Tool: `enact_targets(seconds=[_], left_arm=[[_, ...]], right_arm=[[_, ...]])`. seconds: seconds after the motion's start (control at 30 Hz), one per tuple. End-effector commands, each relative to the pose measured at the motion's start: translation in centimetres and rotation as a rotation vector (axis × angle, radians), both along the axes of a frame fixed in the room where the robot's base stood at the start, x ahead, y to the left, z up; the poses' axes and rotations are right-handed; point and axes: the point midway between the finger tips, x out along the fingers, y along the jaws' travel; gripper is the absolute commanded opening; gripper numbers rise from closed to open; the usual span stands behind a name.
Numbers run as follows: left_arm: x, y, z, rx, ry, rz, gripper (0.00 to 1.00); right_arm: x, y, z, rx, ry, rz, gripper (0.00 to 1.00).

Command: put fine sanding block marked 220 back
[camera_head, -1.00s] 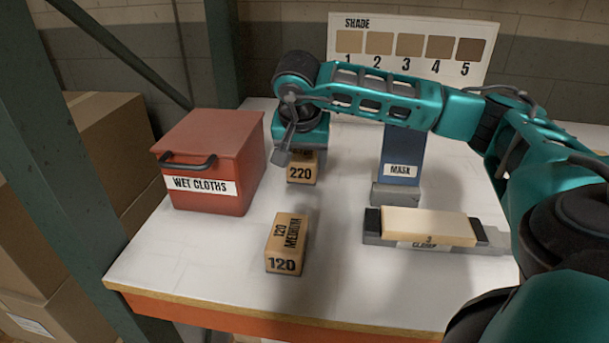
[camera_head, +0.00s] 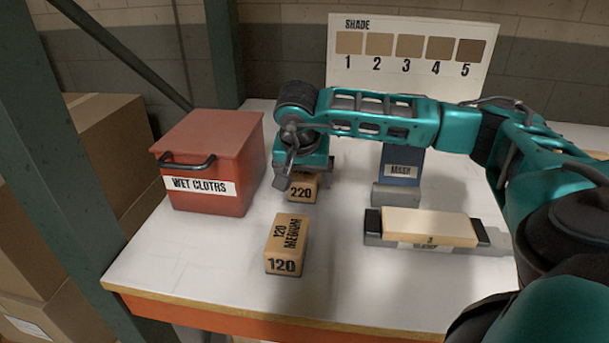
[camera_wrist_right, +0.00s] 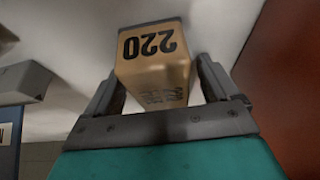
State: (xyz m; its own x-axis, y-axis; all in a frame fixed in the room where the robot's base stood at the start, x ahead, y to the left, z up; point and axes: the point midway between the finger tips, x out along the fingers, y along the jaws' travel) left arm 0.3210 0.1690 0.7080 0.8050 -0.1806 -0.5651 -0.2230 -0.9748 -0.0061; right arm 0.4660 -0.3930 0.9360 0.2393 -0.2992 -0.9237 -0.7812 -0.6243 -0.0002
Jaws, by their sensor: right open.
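The 220 sanding block (camera_head: 302,189) is a tan block standing on the white table behind the 120 block. My right gripper (camera_head: 295,183) is over it from above, hiding its upper part in the head view. In the right wrist view the 220 block (camera_wrist_right: 152,62) lies between the two fingers of my right gripper (camera_wrist_right: 158,85). The fingers are open, one on each side, with a visible gap at least on the right. My left gripper is not in view.
The 120 medium block (camera_head: 287,245) stands in front. A red wet cloths box (camera_head: 222,155) is close on the left. A blue mask box (camera_head: 402,168) and a clamped tan block (camera_head: 428,227) are on the right. A shade board (camera_head: 410,85) stands behind.

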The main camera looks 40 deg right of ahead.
Motion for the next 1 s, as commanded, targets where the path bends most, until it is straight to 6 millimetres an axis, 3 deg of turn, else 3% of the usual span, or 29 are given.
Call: enact_targets(seconds=[0.3,0.7,1.0], left_arm=[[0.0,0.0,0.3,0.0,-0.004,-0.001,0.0],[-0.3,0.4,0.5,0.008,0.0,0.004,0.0],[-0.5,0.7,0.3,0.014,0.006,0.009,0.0]], right_arm=[[-0.1,0.2,0.9,0.0,-0.002,0.001,0.88],[-2.0,2.7,8.4,0.001,-0.005,0.003,0.88],[-2.8,3.6,11.3,0.001,-0.001,0.002,0.88]])
